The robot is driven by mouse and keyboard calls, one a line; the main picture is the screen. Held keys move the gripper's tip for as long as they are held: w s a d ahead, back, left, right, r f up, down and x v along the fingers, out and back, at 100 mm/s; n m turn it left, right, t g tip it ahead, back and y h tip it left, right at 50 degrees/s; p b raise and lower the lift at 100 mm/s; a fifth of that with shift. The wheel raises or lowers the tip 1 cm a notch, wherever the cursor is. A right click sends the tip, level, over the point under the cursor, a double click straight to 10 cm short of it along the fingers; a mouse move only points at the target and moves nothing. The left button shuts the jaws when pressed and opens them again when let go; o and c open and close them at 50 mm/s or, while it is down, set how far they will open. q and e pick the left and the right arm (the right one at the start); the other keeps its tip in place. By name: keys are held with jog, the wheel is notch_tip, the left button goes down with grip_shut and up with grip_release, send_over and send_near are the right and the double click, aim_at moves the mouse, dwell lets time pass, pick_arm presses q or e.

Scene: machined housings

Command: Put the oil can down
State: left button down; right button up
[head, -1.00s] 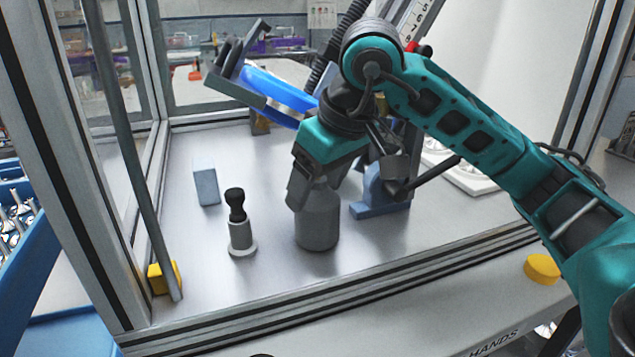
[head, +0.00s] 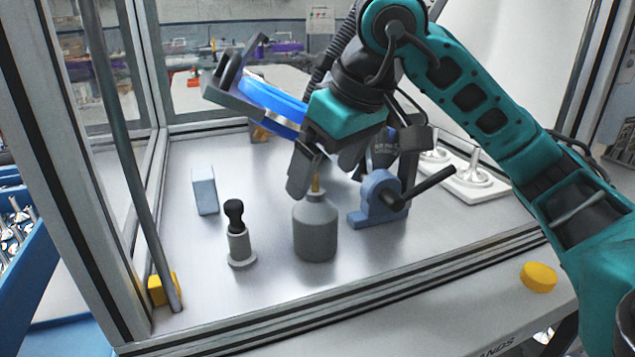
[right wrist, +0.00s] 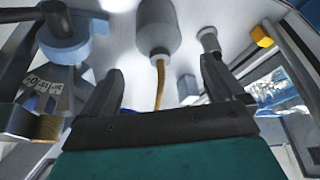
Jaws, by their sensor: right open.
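The grey oil can (head: 316,232) stands upright on the table inside the enclosure, its thin brass spout pointing up. In the right wrist view the oil can (right wrist: 157,28) shows beyond the fingertips, its spout reaching back between the fingers. My right gripper (head: 318,180) is above the can, around the level of the spout, with its fingers apart and holding nothing. It also shows open in the right wrist view (right wrist: 165,80). My left gripper is not identifiable in these views.
A small grey stand with a black knob (head: 238,240) is left of the can. A light blue block (head: 204,190) stands behind it. A blue fixture with a black lever (head: 380,200) is close on the right. A yellow disc (head: 538,277) lies on the front ledge.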

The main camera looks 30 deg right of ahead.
pick_arm(q)
jog(key=shift+s+a+r+p, duration=0.2)
jog(key=shift+s+a+p, duration=0.05)
jog(key=shift+a+p, duration=0.45)
pick_arm(e)
jog(key=v, duration=0.6)
jog(key=shift+r, duration=0.3)
pick_arm(q)
jog(key=shift+d, duration=0.15)
pick_arm(e)
jog(key=shift+s, duration=0.1)
